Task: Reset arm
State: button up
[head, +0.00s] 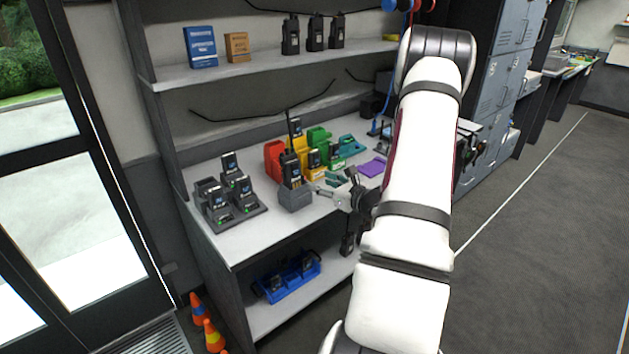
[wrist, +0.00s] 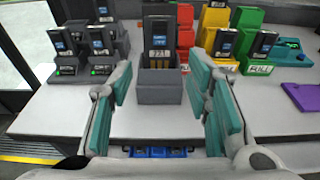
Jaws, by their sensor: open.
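My gripper (head: 334,188) is at the front edge of the desk (head: 225,238) in the head view, reaching from my white arm. In the wrist view its teal-padded fingers (wrist: 160,112) are apart with nothing between them. In the wrist view the radio (wrist: 158,50) and grey holder (wrist: 160,84) are straight ahead, beyond the fingertips. My arm hides part of the desk's right side in the head view.
A grey charger rack (head: 240,215) with several radios stands at left. Red (head: 274,158), yellow (head: 299,148) and green (head: 318,138) holders sit behind. A purple item (head: 372,167) lies at right. A blue tray (head: 290,282) is on the lower shelf. Cones (head: 213,335) stand on the floor.

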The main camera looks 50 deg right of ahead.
jog(key=shift+s+a, duration=0.15)
jog(key=shift+s, duration=0.2)
jog(key=shift+r, duration=0.1)
dwell(0.3)
